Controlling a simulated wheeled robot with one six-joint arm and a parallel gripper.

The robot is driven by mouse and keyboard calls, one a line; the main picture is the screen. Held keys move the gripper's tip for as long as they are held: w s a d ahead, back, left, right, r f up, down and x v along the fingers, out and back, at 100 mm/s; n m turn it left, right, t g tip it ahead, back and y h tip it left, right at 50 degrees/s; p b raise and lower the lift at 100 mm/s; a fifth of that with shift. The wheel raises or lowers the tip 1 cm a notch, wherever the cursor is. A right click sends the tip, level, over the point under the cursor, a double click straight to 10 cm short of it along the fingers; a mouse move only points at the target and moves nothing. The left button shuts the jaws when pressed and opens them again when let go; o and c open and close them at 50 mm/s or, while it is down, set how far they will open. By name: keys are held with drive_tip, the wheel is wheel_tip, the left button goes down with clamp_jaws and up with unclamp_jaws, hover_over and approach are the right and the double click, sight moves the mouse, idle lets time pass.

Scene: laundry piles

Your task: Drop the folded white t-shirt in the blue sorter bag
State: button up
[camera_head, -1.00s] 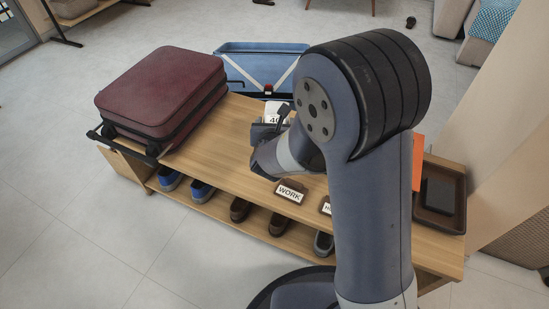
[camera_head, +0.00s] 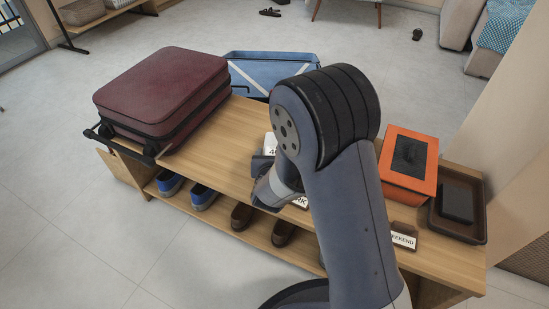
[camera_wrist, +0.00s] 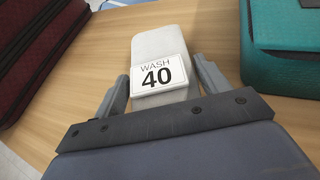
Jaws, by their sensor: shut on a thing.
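My gripper (camera_wrist: 160,82) has its two fingers on either side of a pale, slab-like item (camera_wrist: 160,45) with a white "WASH 40" label, and is shut on it. I cannot tell whether this slab is the folded white t-shirt; nothing else in view looks like one. In the head view the gripper is mostly hidden by my arm, and the "40" label (camera_head: 271,145) shows just beyond it, over the wooden bench. The blue sorter bag (camera_head: 275,70), with white diagonal straps, stands behind the bench. Its near lower part is hidden by the bench and my arm.
A burgundy suitcase (camera_head: 165,90) lies on the bench (camera_head: 215,150) at left. A teal case (camera_wrist: 285,55) is at right in the wrist view. An orange box (camera_head: 408,160) and a brown tray (camera_head: 460,205) are at the bench's right end. Shoes stand on the lower shelf.

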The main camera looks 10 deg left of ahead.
drive_tip(key=shift+f, duration=0.1)
drive_tip(key=shift+f, duration=0.1)
drive_tip(key=o, duration=1.1)
